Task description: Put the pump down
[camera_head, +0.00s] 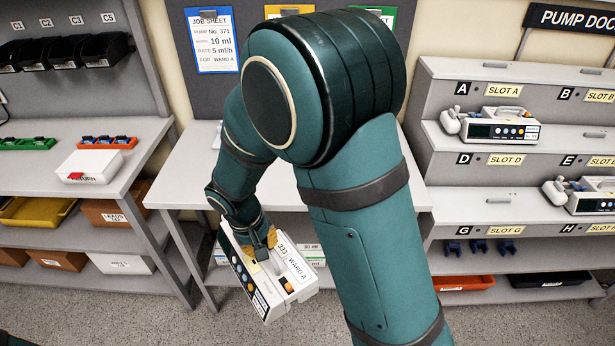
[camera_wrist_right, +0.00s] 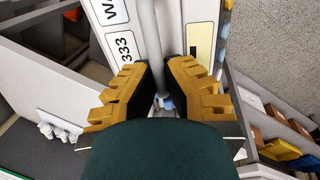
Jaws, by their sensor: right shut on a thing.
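A white infusion pump (camera_head: 272,283) labelled "333" and "WARD A" hangs tilted from my right gripper (camera_head: 262,245). In the head view it shows in front of the middle table (camera_head: 187,185), low over the floor side of its front edge. In the right wrist view, the yellow fingers of my right gripper (camera_wrist_right: 157,85) are shut on the pump's grey handle (camera_wrist_right: 150,35), with the pump body and its "333" label beyond. My right arm hides much of the table top. My left gripper is not in view.
A pump rack (camera_head: 450,152) stands at right, with a pump (camera_head: 492,127) in slot A and another (camera_head: 585,196) in slot E. Slot D looks empty. A job sheet (camera_head: 211,40) reads pump 371. A side bench (camera_head: 60,135) holds a white box marked "RETURN" (camera_head: 92,170).

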